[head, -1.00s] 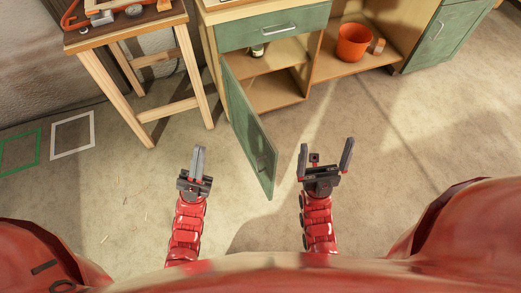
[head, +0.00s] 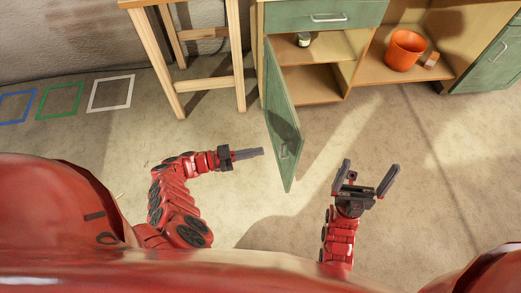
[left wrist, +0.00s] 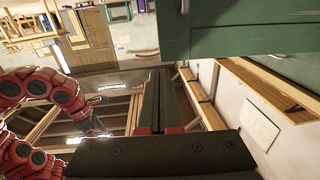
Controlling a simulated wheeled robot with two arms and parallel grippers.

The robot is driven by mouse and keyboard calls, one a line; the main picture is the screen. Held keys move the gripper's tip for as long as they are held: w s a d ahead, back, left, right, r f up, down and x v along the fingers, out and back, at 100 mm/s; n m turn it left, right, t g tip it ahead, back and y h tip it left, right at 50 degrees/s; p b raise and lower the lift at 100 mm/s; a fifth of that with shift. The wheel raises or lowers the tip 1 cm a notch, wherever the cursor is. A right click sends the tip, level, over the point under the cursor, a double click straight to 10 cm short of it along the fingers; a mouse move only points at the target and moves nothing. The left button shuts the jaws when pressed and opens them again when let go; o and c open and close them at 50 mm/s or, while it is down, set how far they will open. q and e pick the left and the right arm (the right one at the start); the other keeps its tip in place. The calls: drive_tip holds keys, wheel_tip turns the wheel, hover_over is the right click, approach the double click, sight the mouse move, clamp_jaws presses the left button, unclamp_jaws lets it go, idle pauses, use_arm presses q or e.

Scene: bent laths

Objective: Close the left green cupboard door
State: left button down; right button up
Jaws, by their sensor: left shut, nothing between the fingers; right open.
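The left green cupboard door (head: 282,118) stands wide open, swung out toward me from the cupboard's left side. Its handle (head: 284,151) is on the right-hand face near the free edge. My left gripper (head: 262,152) is shut and empty, just left of the door, pointing right at its left face; a small gap seems to show. In the left wrist view the door (left wrist: 250,30) fills the upper right, beside the shut fingers (left wrist: 163,100). My right gripper (head: 372,175) is open and empty, to the right of the door and apart from it.
Inside the cupboard (head: 318,85) are shelves with a small jar (head: 304,40). An orange pot (head: 404,50) stands in the open right compartment. A wooden table (head: 163,62) stands left of the cupboard. Another green door (head: 496,60) is at far right. The floor between is clear.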

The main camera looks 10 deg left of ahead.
sight(299, 144)
use_arm(q)
drive_tip(key=x, duration=1.2)
drive_tip(key=shift+d, duration=0.1)
